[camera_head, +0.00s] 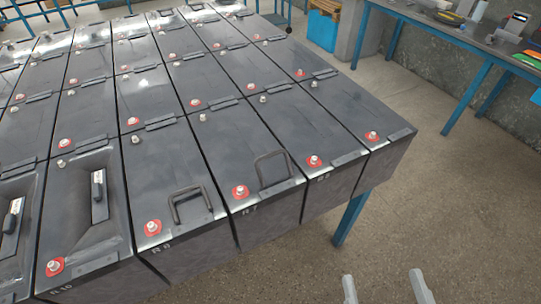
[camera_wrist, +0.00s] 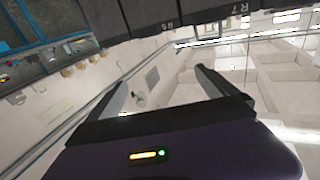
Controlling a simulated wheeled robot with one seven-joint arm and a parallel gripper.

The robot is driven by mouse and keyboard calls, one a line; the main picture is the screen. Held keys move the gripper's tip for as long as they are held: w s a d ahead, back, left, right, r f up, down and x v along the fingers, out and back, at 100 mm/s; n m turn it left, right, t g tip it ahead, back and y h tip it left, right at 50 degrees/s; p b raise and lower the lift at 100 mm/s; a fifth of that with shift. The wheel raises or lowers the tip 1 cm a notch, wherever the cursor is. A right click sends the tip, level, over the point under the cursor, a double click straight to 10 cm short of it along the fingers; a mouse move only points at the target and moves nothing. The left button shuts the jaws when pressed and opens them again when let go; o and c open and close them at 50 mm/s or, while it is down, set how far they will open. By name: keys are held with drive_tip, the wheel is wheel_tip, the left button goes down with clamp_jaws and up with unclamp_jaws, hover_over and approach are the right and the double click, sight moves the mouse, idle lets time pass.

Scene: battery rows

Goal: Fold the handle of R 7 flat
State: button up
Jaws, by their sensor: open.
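The battery R 7 (camera_head: 258,220) stands in the front row, with its label on the front edge. Its dark handle (camera_head: 287,154) is a loop that stands up from the lid, near the front end. A red-ringed terminal (camera_head: 240,191) sits left of the handle. In the wrist view the R 7 label shows on a dark battery front (camera_wrist: 240,8) at the top edge. My gripper (camera_head: 384,286) is open and empty, low in front of the row and right of R 7, apart from it. It also shows open in the wrist view (camera_wrist: 160,85).
R 8 (camera_head: 165,180), left of R 7, has its own dark handle (camera_head: 190,191). R 5 (camera_head: 330,195) is directly right of R 7. Batteries stand packed tightly on a blue-legged stand (camera_head: 350,215). A cluttered workbench (camera_head: 470,50) is at the back right. Floor is clear at right.

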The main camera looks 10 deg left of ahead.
drive_tip(key=w+a+r+y, duration=0.2)
drive_tip(key=w+a, duration=0.3)
drive_tip(key=w, duration=0.4)
drive_tip(key=n+g+y+b, duration=0.2)
drive_tip(key=n+g+y, duration=0.1)
drive_tip(key=n+y, duration=0.2)
approach(271, 156)
drive_tip(key=x, duration=0.3)
drive_tip(key=p+x, duration=0.1)
drive_tip(key=x, duration=0.6)
drive_tip(key=shift+w+a+p, duration=0.1)
drive_tip(key=shift+w+p, duration=0.15)
drive_tip(key=shift+p, duration=0.15)
drive_tip(key=shift+c, duration=0.3)
drive_tip(key=c, duration=1.3)
drive_tip(key=shift+c, duration=0.2)
